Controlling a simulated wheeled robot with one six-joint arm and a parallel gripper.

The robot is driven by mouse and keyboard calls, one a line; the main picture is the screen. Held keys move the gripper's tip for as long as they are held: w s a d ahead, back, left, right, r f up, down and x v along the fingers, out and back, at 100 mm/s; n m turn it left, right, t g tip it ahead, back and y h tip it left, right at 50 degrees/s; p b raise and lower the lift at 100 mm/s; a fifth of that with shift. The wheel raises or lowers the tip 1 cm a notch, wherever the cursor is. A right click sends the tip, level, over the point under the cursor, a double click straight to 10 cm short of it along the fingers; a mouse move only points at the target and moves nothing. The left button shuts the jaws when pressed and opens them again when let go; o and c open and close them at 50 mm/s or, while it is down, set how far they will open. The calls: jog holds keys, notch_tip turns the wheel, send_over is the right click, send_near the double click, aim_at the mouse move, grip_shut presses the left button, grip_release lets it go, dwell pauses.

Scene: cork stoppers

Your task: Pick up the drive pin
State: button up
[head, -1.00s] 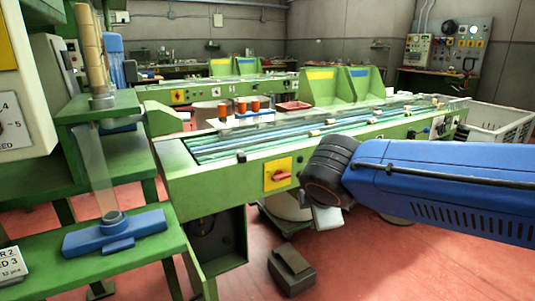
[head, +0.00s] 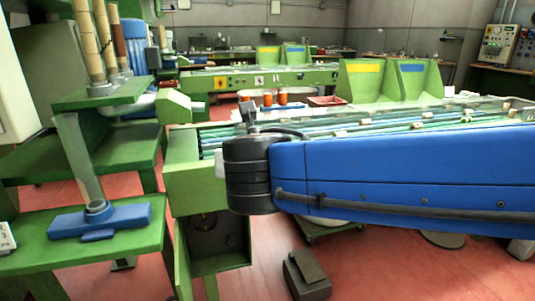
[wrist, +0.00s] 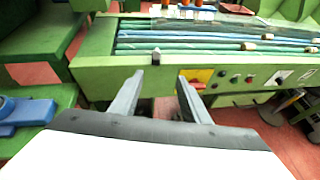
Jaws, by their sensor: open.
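No part is clearly recognisable as the drive pin. A small grey upright piece (wrist: 156,56) at the near edge of the green conveyor bench (wrist: 105,45) may be it, but it is too small to be sure. In the wrist view my gripper (wrist: 160,76) is open and empty, its two grey fingers pointing at the bench's near side. The small piece shows between and beyond the fingertips, closer to the left one. In the head view my blue arm and black wrist cover part of the bench (head: 195,183), and the fingers are hidden.
A yellow plate with a red switch (wrist: 197,77) is on the bench front beside the right finger. Cork pieces (wrist: 249,46) lie on the bench's blue and green strips. A dark box (head: 306,274) lies on the red floor.

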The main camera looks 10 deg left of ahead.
jog(key=a+x, duration=0.1)
jog(key=x, duration=1.6)
jog(key=shift+f+n, duration=0.25)
jog(key=shift+n, duration=0.15)
jog(key=shift+s, duration=0.15)
grip_shut()
